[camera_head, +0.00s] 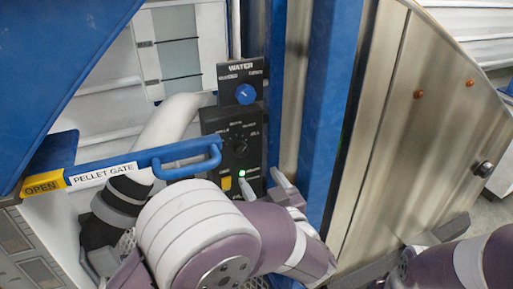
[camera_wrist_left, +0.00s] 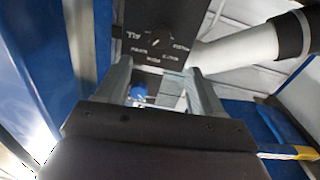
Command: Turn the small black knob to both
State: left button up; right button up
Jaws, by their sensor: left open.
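The small black knob (camera_head: 240,146) sits on a black control panel (camera_head: 256,160) below the WATER plate, with small labels around its top. Its pointer direction is too small to read. My left gripper (camera_head: 258,182) is open and empty, just below and right of the knob, near the panel's lower edge. In the left wrist view the panel (camera_wrist_left: 180,14) appears upside down beyond the open fingers (camera_wrist_left: 157,74). I cannot tell whether a finger touches the panel. My right gripper is out of view.
A blue knob (camera_head: 245,94) sits on the WATER plate above. A yellow switch (camera_head: 226,183) and green light (camera_head: 242,173) are low on the panel. The blue PELLET GATE handle (camera_head: 190,160) crosses left of the panel. A blue post (camera_head: 325,110) stands close on the right.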

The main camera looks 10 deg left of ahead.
aim_at(242, 152)
pick_arm(q)
jog(key=p+x, duration=0.3)
jog(key=x, duration=0.8)
jog(key=shift+a, duration=0.1)
jog(key=shift+w+a, duration=0.2)
jog(key=shift+w, duration=0.2)
jog(key=shift+s, duration=0.1)
jog(key=c, duration=1.1)
jog(key=shift+o, duration=0.2)
jog(key=shift+f, duration=0.1)
